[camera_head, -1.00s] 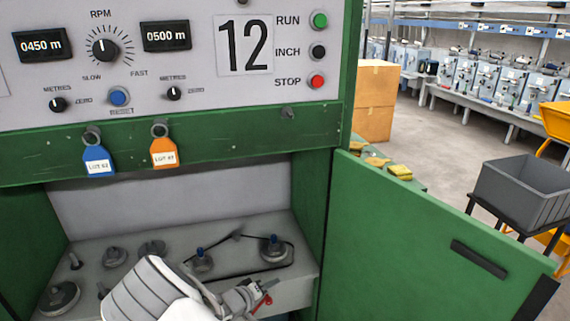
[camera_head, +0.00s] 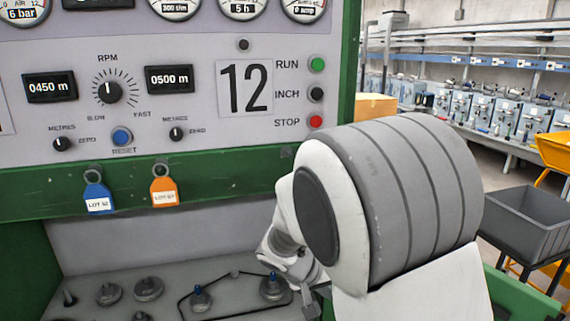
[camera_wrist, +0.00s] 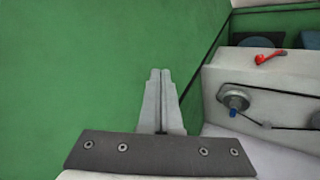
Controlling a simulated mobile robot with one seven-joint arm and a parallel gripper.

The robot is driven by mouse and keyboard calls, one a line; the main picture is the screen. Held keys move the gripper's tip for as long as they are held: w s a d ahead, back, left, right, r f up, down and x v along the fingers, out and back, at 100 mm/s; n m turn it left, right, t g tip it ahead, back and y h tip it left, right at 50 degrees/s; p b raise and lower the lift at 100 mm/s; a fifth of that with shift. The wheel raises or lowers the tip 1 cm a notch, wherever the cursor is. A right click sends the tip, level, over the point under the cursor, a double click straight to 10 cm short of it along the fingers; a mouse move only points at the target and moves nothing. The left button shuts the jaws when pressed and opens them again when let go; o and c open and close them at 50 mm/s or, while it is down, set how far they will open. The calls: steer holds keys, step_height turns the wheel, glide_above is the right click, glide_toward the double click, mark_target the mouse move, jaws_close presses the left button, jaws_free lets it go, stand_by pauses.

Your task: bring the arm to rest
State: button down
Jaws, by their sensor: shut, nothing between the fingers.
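My arm (camera_head: 400,200) is raised across the right half of the head view, in front of the green machine. Its large white and grey link hides most of the open door and part of the opening. In the wrist view my gripper (camera_wrist: 160,74) is shut with nothing between its fingers. It points at a plain green panel (camera_wrist: 80,75). The pulley shelf (camera_wrist: 265,95) lies to the right of the fingers, apart from them. In the head view the fingertips cannot be made out.
A belt pulley with a blue top (camera_wrist: 235,103) and a small red part (camera_wrist: 270,57) are right of my gripper. Blue (camera_head: 97,199) and orange (camera_head: 164,192) tags hang above the opening.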

steer(key=s+d+r+t+y, duration=0.1)
steer(key=s+d+r+y, duration=0.1)
steer(key=s+r, duration=0.6)
steer(key=s+d+r+y+p, duration=0.1)
steer(key=s+r+y, duration=0.3)
steer(key=s+r, duration=0.4)
steer(key=s, duration=0.6)
steer(key=shift+s+d+n+t, duration=0.2)
steer(key=shift+d+n+t, duration=0.1)
steer(key=shift+d+t, duration=0.1)
